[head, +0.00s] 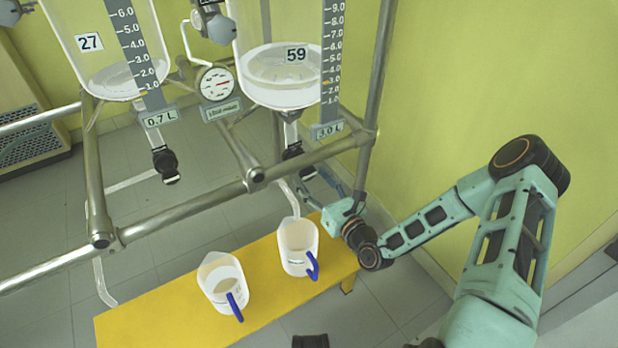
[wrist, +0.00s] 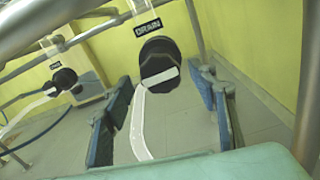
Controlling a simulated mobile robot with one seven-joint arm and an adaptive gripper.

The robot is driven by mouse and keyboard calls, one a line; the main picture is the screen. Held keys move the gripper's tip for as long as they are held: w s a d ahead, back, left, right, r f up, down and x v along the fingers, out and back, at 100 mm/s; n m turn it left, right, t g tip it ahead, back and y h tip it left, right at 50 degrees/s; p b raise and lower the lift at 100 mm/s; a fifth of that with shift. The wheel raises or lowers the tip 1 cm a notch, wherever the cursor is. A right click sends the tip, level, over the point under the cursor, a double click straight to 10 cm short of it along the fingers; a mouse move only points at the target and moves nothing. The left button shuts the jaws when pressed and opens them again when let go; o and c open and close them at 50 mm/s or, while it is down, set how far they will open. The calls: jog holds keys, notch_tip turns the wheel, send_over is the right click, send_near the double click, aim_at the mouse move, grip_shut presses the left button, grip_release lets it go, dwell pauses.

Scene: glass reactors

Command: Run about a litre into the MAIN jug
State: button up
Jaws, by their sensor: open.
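Two clear jugs with blue handles stand on the yellow bench: a right jug (head: 298,248) and a left jug (head: 222,283). I cannot read which one is MAIN. The right glass vessel (head: 280,85), tagged 59 with a 3.0 L plate, holds pale liquid. Below it is a black drain knob (head: 297,160) with a pale tube leading down to the right jug. In the wrist view this knob (wrist: 160,65) faces me, its white bar nearly level, under a DRAIN label (wrist: 147,28). My gripper (wrist: 162,115) is open and empty, its fingers apart, short of the knob.
The left vessel (head: 115,70), tagged 27 with a 0.7 L plate, has its own black knob (head: 165,165). A metal pipe frame (head: 200,207) crosses in front of the vessels. A gauge (head: 216,84) hangs between them. The yellow bench (head: 150,325) has bare room at its left end.

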jog(key=shift+x, duration=1.05)
jog(key=c, duration=1.2)
jog(key=shift+o, duration=0.2)
jog(key=shift+r+n+p, duration=0.1)
jog(key=shift+n+p, duration=0.25)
jog(key=shift+n, duration=0.05)
